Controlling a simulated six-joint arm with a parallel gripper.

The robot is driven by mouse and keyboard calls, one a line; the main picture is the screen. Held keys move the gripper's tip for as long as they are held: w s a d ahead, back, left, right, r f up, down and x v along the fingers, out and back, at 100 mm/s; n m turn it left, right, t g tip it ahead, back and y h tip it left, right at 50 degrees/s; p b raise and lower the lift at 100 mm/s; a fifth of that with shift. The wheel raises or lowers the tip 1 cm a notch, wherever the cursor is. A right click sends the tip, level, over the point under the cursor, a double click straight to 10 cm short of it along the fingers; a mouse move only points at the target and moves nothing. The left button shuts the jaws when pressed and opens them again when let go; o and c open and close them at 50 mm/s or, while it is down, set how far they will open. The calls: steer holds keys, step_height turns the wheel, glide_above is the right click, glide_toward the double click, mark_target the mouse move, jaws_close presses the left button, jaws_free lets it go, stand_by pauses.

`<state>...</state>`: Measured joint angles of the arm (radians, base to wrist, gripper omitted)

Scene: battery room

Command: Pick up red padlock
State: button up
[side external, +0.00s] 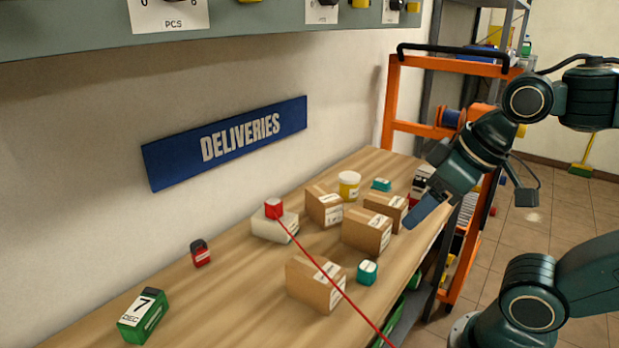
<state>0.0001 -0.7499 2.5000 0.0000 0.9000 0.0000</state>
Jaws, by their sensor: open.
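A small red block-like thing with a dark top and a pale label, which looks like the red padlock (200,253), stands on the wooden table left of the middle, near the wall. Its shackle is too small to make out. My gripper (416,216) is at the right edge of the table, beside the cardboard boxes and far from the red thing. It points down and left, is open, and seems to hold nothing. One bluish finger shows clearly; the other is hard to make out.
Cardboard boxes (315,287) stand between my gripper and the red thing. A pale block (272,229) carries a red cube (274,207) with a red line running from it. Table around the red thing is clear.

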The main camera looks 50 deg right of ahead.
steer(key=w, duration=0.1)
steer(key=m+g, duration=0.1)
glide_above(199, 243)
steer(key=s, duration=0.5)
step_height(199, 243, down, 11)
steer(key=shift+w+a+r, duration=0.2)
steer(key=shift+a, duration=0.1)
steer(key=shift+f, duration=0.1)
steer(key=shift+d+x, duration=0.2)
steer(key=shift+x, duration=4)
